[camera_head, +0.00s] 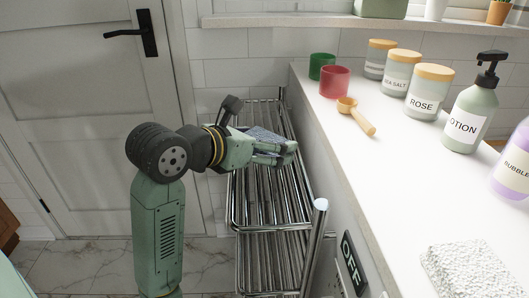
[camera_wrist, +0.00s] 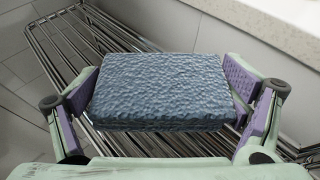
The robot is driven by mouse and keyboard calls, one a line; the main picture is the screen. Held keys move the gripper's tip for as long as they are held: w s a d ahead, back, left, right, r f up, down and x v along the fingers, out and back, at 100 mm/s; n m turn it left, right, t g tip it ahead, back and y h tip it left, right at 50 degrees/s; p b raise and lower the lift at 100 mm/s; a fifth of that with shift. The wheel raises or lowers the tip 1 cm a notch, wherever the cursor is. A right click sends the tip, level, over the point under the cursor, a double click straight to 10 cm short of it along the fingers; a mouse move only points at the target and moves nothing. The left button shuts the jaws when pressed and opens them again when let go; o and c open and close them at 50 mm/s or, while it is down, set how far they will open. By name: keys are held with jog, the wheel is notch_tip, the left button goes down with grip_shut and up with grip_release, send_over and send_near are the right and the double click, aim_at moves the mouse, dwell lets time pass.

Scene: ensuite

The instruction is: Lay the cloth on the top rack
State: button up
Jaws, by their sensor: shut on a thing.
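A folded blue cloth (camera_wrist: 162,88) with a bumpy weave is between the two fingers of my gripper (camera_wrist: 165,100) in the wrist view. The fingers press on its left and right sides. In the head view my gripper (camera_head: 280,152) is over the top rack (camera_head: 265,195), a shelf of chrome bars, and the cloth (camera_head: 262,134) shows partly behind the fingers. The bars of the top rack (camera_wrist: 75,50) also show beneath and behind the cloth in the wrist view. I cannot tell whether the cloth touches the bars.
A lower rack (camera_head: 270,262) lies below. The white counter (camera_head: 400,165) along the right holds a green cup (camera_head: 321,65), a red cup (camera_head: 335,81), a wooden scoop (camera_head: 356,115), several jars and bottles, and a white textured cloth (camera_head: 468,271). A closed door (camera_head: 100,110) is at the left.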

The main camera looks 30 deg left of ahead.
jog(key=shift+f, duration=1.75)
jog(key=shift+f, duration=0.15)
jog(key=o, duration=0.9)
jog(key=shift+c, duration=0.2)
